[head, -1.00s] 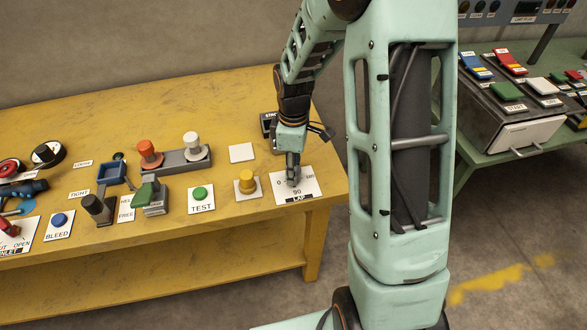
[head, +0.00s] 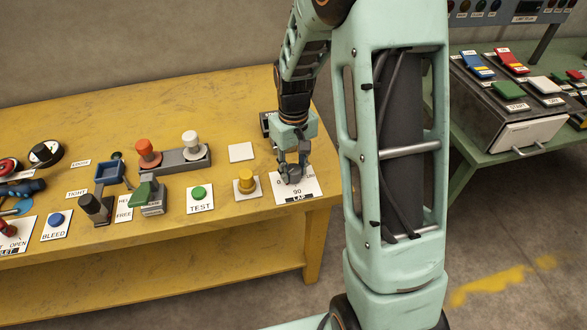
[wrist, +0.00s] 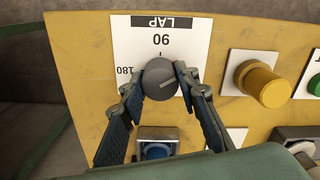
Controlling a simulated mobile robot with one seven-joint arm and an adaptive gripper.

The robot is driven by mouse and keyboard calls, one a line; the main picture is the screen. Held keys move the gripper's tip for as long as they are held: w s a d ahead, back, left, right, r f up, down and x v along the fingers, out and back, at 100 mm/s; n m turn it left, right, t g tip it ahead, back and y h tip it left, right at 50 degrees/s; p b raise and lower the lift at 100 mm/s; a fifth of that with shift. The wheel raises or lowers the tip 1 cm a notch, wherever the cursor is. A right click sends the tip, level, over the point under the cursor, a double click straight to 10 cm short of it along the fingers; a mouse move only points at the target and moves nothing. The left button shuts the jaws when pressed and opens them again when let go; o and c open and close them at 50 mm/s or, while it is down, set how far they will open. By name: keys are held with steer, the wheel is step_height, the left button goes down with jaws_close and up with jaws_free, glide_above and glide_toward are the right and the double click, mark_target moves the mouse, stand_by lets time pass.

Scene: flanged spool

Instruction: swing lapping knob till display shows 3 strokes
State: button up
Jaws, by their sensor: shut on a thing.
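The lapping knob (wrist: 160,80) is a round dark grey knob on a white card (wrist: 120,45) marked LAP, 90 and 180 in the wrist view. Its pale pointer line faces right in that view, slightly up, away from the 180 mark. My gripper (wrist: 161,76) is shut on the knob, one finger on each side. In the head view my gripper (head: 291,176) stands over the LAP card (head: 309,189) and mostly hides the knob. A small dark box (head: 266,122) behind my gripper may be the stroke display; its reading is hidden.
A yellow button (head: 246,182) and a green TEST button (head: 199,193) stand left of the card. The yellow bench's (head: 325,165) right edge is close by. A green table (head: 470,150) with switches stands right.

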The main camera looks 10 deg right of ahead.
mark_target(294, 169)
steer(key=m, duration=0.6)
stand_by(0.6)
steer(key=o, duration=1.2)
steer(key=shift+c, duration=0.2)
steer(key=shift+r, duration=0.1)
step_height(294, 169, up, 12)
